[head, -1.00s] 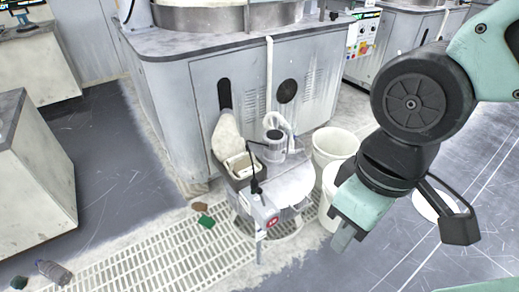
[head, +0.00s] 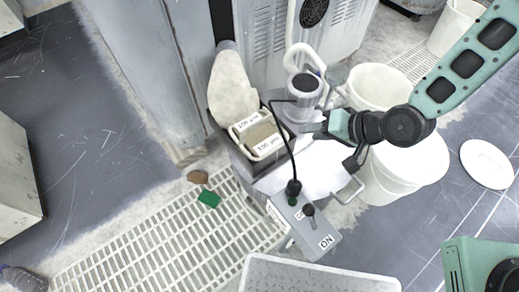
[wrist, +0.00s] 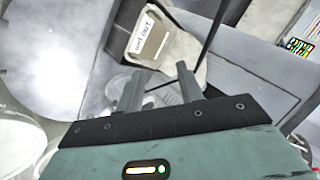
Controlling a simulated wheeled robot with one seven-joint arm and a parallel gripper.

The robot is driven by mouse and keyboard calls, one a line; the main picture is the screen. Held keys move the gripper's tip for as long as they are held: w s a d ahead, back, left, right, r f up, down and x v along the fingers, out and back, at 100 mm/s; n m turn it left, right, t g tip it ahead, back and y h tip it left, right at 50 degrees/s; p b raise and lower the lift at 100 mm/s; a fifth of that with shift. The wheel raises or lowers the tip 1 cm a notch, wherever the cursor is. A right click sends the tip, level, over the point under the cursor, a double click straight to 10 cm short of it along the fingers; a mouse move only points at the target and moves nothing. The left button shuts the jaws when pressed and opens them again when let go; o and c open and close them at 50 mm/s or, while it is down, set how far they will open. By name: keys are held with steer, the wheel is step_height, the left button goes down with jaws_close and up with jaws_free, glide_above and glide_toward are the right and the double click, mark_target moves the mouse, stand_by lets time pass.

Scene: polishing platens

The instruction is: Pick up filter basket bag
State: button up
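A labelled cream bag (wrist: 152,40) also shows beyond the fingers in the wrist view. My gripper (head: 312,127) is right of the bags, beside a clear lidded canister (head: 304,95). In the wrist view my gripper (wrist: 160,92) has its two fingers apart, with no bag held between them.
White buckets (head: 385,82) stand right. A green pad (head: 208,198) lies on the floor grating (head: 165,240).

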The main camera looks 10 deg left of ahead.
step_height(320, 180, down, 10)
steer(key=w+a+m+t+y+b, duration=0.1)
steer(key=w+m+t+y+b, duration=0.1)
steer(key=m+t+y+b, duration=0.35)
steer(key=m+h+b, duration=0.1)
steer(key=m+b, duration=0.2)
steer(key=b, duration=0.3)
glide_toward(265, 118)
steer(key=shift+t, duration=0.25)
steer(key=x, duration=0.6)
steer(key=f+x, duration=0.1)
steer(key=x, duration=0.3)
steer(key=shift+s, duration=0.15)
jaws_close()
